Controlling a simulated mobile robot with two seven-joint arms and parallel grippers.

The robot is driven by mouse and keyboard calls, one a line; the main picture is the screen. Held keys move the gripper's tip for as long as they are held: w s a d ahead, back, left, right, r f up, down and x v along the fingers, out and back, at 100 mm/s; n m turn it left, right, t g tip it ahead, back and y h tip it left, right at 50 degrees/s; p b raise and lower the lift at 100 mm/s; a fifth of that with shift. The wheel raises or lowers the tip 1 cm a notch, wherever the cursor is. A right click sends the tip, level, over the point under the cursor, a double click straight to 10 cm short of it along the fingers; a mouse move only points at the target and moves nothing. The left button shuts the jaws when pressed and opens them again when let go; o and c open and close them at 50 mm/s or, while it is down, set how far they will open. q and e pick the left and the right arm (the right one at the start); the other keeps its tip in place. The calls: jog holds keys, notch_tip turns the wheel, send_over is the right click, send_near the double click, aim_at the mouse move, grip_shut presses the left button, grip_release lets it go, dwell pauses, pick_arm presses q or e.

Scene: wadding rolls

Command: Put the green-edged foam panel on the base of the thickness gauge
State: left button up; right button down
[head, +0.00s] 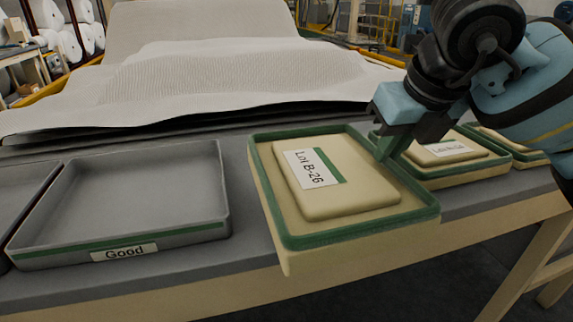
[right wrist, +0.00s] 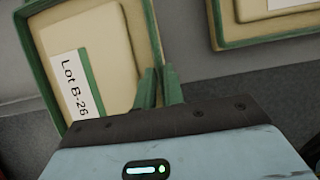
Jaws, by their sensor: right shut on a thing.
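The green-edged foam panel (head: 345,200) is a cream block with a green rim, a raised middle and a "Lot B-26" label. In the head view it is right of centre and juts past the table's front edge; whether it touches the table I cannot tell. My right gripper (head: 388,145) is shut on its right rim. In the right wrist view, the fingers (right wrist: 160,88) are at the right edge of the panel (right wrist: 92,38). My left gripper is not in view. I see no thickness gauge in either view.
Another green-edged panel (head: 447,172) with a label lies close on the right, and part of one more (head: 505,138) shows beyond it. An empty grey tray labelled "Good" (head: 130,190) stands at left. White wadding (head: 230,75) covers the back.

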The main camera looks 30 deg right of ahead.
aim_at(351, 132)
jog(key=shift+w+d+f, duration=0.8)
jog(key=shift+w+d, duration=0.15)
jog(key=shift+w, duration=1.5)
jog(key=shift+w+d+f, duration=0.85)
jog(key=shift+w+d, duration=0.05)
jog(key=shift+w, duration=1.5)
jog(key=shift+w+d+f, duration=0.8)
jog(key=shift+w+d, duration=0.15)
jog(key=shift+w, duration=1.5)
jog(key=shift+f, duration=0.15)
jog(key=c, duration=1.5)
grip_release()
jog(key=p+v, duration=0.1)
jog(key=v, duration=1.1)
jog(key=shift+c, duration=0.3)
